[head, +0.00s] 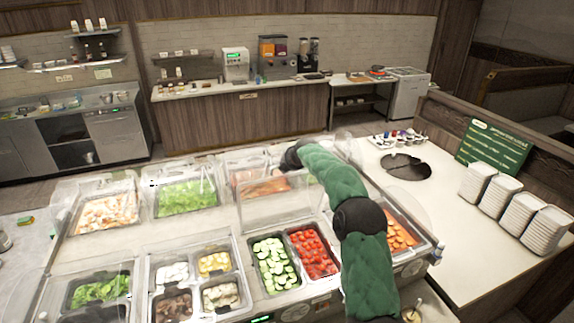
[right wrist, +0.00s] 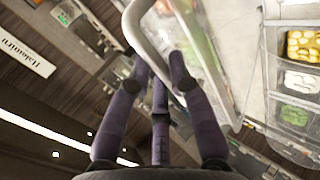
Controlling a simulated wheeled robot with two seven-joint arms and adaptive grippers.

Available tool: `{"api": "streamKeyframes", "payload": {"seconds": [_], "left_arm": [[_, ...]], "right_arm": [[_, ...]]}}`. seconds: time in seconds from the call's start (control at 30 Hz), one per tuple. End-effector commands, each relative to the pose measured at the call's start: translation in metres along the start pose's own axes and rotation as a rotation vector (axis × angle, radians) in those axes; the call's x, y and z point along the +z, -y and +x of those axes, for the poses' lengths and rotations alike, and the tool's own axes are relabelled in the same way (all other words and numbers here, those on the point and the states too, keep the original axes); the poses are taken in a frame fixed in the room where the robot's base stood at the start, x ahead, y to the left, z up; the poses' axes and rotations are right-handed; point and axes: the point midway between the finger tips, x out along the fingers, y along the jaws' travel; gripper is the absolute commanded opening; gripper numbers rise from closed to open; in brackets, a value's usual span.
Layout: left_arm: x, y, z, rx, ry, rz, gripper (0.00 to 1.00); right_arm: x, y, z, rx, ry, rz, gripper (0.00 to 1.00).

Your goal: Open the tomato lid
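The red tomatoes (head: 314,252) lie in a front-row pan beside a pan of sliced cucumber (head: 272,265). Both look bright and uncovered. A clear lid panel (head: 270,216) stands raised and tilted behind these two pans. My right arm reaches over the counter's right part, and its dark hand (head: 291,156) is at the far side of the raised panel, its fingers indistinct there. In the right wrist view, my purple fingers (right wrist: 159,62) lie around a pale looped handle (right wrist: 210,72); firm contact is unclear. My left gripper is not in view.
Other front pans hold corn (head: 214,263), white pieces and greens under clear covers. Far pans hold lettuce (head: 187,196) and bread-like cubes (head: 107,212). Stacked white trays (head: 520,218) and a green sign (head: 494,145) stand on the right counter.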

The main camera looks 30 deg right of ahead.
Motion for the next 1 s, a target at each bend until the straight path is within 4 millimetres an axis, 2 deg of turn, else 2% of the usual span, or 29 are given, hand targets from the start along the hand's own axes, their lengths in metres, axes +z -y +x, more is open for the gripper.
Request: {"api": "streamKeyframes", "payload": {"seconds": [0.47,0.67,1.0], "left_arm": [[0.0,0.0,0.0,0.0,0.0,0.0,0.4],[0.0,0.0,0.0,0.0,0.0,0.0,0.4],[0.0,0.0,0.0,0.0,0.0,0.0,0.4]], "right_arm": [[0.001,-0.002,-0.006,0.004,0.001,-0.001,0.31],[0.001,-0.002,-0.028,0.005,0.001,0.0,0.31],[0.001,-0.002,-0.082,0.005,0.001,-0.001,0.31]]}}
